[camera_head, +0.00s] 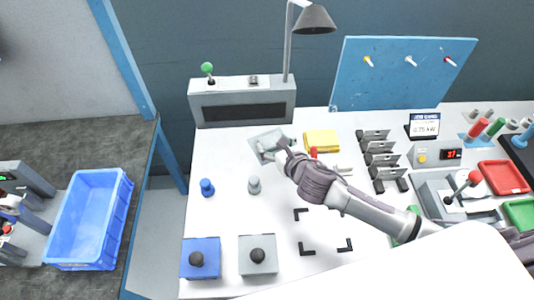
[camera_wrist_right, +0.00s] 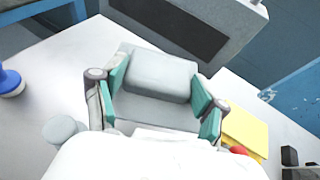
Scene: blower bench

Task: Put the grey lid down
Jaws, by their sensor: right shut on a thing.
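A light grey slab with a raised rounded block, which I take for the grey lid (camera_head: 262,138), is at the back of the white bench, just in front of the long grey console. My right gripper (camera_head: 272,151) is shut on it. In the right wrist view, the teal pads of the gripper (camera_wrist_right: 155,98) stand on both sides of the lid (camera_wrist_right: 155,72). The lower part of that view is blocked by a white part. I cannot tell whether the lid touches the bench. My left gripper is not in view.
A yellow block (camera_head: 321,141) lies close to the right of the gripper. A blue peg (camera_head: 207,187) and a grey peg (camera_head: 254,185) stand in front. Bench between pegs and boxes is clear.

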